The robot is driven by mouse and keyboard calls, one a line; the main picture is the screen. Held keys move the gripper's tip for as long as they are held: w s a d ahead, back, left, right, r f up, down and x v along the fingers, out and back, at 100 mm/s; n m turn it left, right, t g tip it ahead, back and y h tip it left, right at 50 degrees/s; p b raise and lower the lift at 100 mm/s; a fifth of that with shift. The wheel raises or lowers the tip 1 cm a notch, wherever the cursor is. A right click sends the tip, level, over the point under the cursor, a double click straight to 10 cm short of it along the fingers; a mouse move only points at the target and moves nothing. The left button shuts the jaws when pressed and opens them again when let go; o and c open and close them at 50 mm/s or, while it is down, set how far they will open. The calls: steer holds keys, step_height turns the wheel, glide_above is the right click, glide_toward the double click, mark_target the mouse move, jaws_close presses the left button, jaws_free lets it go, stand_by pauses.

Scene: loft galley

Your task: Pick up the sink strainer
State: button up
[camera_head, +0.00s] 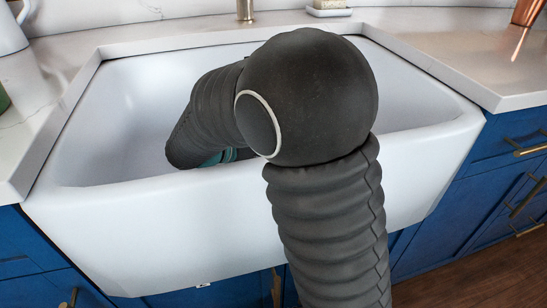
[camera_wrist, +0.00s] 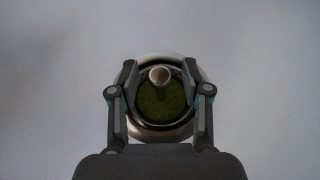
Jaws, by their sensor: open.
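The sink strainer (camera_wrist: 146,127) shows in the wrist view as a round metal rim with a dark green inside and a small round metal knob (camera_wrist: 159,76) at its middle. It lies on the pale floor of the sink. My gripper (camera_wrist: 159,72) is open above it, with one finger on each side of the knob. I cannot tell whether the fingers touch it. In the head view my arm reaches down into the white sink (camera_head: 120,100), and the strainer and my fingertips are hidden behind the arm and the sink's front wall.
The sink's high front wall (camera_head: 160,225) stands below my arm. A tap base (camera_head: 245,10) and a soap dish (camera_head: 328,10) are at the back. A white jug (camera_head: 10,30) is at the far left, a copper vessel (camera_head: 526,12) at the far right. Blue cabinets (camera_head: 490,180) are below.

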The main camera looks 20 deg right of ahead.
steer(key=shift+d, duration=0.15)
jaws_close()
